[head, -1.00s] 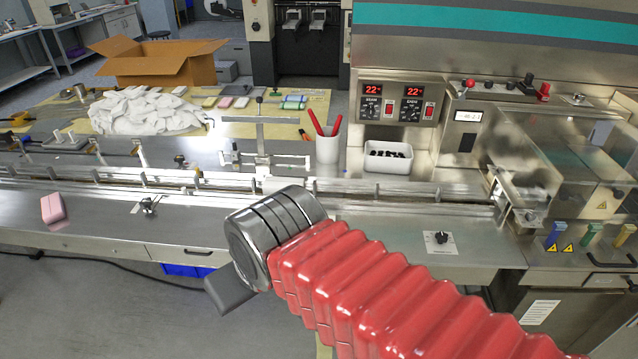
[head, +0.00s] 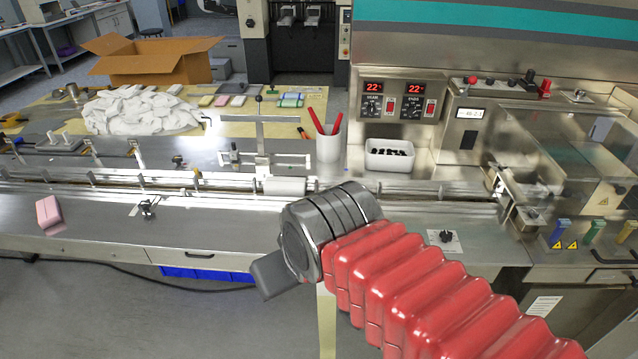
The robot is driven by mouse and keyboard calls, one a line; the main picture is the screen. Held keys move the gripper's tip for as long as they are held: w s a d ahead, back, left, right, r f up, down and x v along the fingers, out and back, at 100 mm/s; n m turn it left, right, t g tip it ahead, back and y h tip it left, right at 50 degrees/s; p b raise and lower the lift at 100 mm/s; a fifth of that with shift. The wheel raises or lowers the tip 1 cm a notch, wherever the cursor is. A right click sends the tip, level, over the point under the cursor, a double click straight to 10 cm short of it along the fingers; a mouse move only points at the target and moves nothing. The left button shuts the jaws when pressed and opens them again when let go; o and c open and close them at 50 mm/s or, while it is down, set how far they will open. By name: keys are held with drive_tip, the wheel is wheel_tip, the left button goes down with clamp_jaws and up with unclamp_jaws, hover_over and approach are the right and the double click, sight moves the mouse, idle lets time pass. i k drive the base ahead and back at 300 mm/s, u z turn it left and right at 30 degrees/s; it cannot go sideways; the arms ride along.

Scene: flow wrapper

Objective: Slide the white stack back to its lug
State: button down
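A white stack (head: 285,186) lies in the long infeed channel (head: 110,189), just behind and left of my wrist. The channel's lugs are too small to tell apart here, so I cannot tell how far the stack is from its lug. My gripper (head: 270,276) shows only as a dark grey piece at the end of my red-sleeved arm, over the front edge of the steel table. It is apart from the stack in the picture. Its fingertips are not clear, and I cannot see whether it is open or shut.
A pink stack (head: 49,213) lies on the steel table at left. A white cup with red pens (head: 328,147) and a white bin of dark pieces (head: 389,155) stand behind the channel. A clear-covered machine section (head: 560,150) is at right. The steel surface left of my arm is mostly clear.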

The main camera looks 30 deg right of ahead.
sight(273, 185)
drive_tip(key=u, duration=0.05)
drive_tip(key=i, duration=1)
drive_tip(key=z, duration=0.05)
